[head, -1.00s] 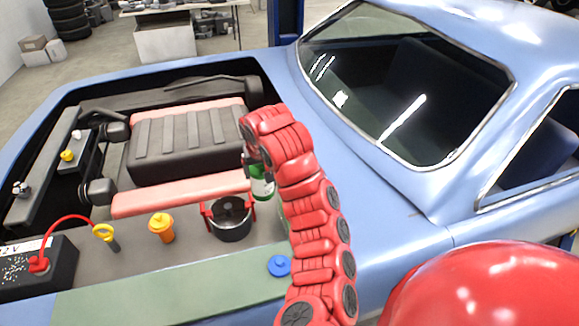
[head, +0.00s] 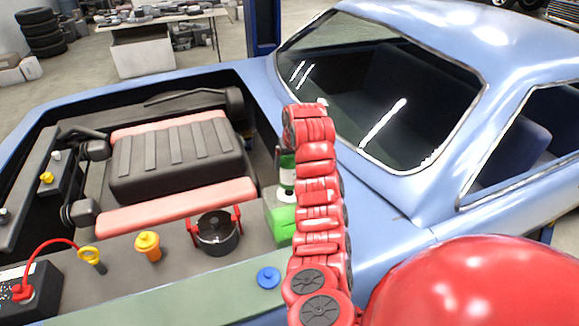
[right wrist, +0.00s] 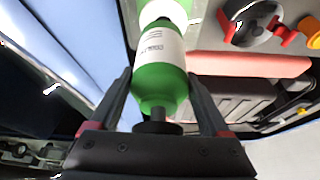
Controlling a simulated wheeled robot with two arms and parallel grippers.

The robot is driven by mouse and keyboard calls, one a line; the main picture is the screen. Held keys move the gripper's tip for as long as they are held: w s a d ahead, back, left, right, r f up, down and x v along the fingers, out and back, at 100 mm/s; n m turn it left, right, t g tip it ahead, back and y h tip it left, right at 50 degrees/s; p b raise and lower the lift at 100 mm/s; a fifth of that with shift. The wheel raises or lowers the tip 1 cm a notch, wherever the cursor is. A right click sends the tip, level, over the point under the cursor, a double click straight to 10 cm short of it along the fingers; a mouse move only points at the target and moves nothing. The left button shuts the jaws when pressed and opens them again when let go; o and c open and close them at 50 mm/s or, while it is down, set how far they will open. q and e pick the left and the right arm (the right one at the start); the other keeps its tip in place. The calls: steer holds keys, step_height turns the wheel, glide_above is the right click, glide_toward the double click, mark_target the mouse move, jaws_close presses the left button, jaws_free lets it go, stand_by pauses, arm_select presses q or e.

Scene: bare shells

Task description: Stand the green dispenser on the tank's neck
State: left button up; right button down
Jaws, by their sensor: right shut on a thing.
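The green dispenser (right wrist: 160,72) is a green bottle with a white label and a dark top. In the right wrist view it sits between the two fingers of my right gripper (right wrist: 160,80), which is shut on it. In the head view the dispenser (head: 287,162) is partly hidden by my red right arm. Below it is a bright green block (head: 281,226), apparently the tank, also partly hidden by the arm. A pale round piece lies between them; I cannot tell whether the dispenser touches the neck. My left gripper is out of view.
A dark pot with red handles (head: 217,232), a yellow-orange cap (head: 147,246), a yellow-ringed dipstick (head: 92,260) and a blue cap (head: 268,277) stand nearby. The black engine cover (head: 175,160) lies behind. The blue car body (head: 380,205) borders the right.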

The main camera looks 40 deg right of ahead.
mark_target(289, 171)
step_height(289, 171, down, 3)
steer(key=p, duration=0.3)
steer(key=shift+w+f, duration=0.1)
steer(key=shift+f, duration=0.25)
steer(key=shift+c, duration=1.4)
jaws_free()
steer(key=shift+f+b, duration=0.1)
steer(key=shift+b, duration=0.25)
steer(key=shift+o, duration=1.4)
